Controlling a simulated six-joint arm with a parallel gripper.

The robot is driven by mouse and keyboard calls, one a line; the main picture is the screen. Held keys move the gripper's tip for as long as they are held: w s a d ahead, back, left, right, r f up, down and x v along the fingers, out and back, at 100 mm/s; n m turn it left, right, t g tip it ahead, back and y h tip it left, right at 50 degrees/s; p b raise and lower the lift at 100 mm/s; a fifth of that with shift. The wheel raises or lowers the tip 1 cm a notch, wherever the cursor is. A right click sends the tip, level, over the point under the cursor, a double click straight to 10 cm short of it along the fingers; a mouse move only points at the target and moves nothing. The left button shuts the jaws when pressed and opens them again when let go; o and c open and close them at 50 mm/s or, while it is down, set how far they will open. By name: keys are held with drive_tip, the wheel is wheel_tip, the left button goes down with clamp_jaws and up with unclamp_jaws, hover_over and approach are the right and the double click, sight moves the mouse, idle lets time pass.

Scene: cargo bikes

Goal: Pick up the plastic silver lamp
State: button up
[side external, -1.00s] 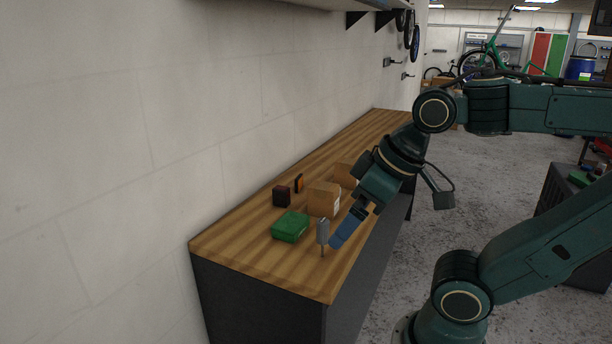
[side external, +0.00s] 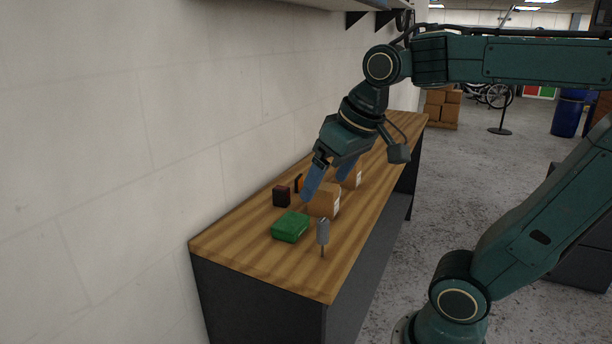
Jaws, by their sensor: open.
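A small grey cylinder on a thin stem, which looks like the silver lamp (side external: 323,232), stands upright near the front edge of the wooden bench top, toward its near end. My gripper (side external: 324,190) is open, its two blue fingers apart and pointing down. It is above and behind the lamp, over the cardboard box, and does not touch the lamp. No object shows held between the fingers.
A green case (side external: 290,227) lies left of the lamp on the bench (side external: 252,245). A cardboard box (side external: 325,202) is behind it, with another box (side external: 351,177) farther back. A dark block (side external: 281,197) and an orange-black item (side external: 299,183) stand near the wall. The near bench end is clear.

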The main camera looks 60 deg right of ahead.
drive_tip(key=w+d+r+m+g, duration=0.25)
drive_tip(key=w+d+m, duration=0.45)
drive_tip(key=w+d, duration=1.05)
drive_tip(key=d+f+m, duration=0.2)
drive_tip(key=d+f, duration=0.2)
drive_tip(key=d, duration=0.4)
drive_tip(key=d+f+m+g, duration=0.1)
drive_tip(key=d+f+m, duration=0.2)
drive_tip(key=d, duration=0.6)
drive_tip(key=s+d+f+m+g, duration=0.1)
drive_tip(key=d+f+m, duration=0.1)
drive_tip(key=d+f, duration=0.5)
drive_tip(key=shift+d+y, duration=0.3)
drive_tip(key=shift+d, duration=0.6)
drive_tip(key=shift+f, duration=4.25)
drive_tip(key=shift+a+f, duration=0.1)
drive_tip(key=shift+f, duration=2.45)
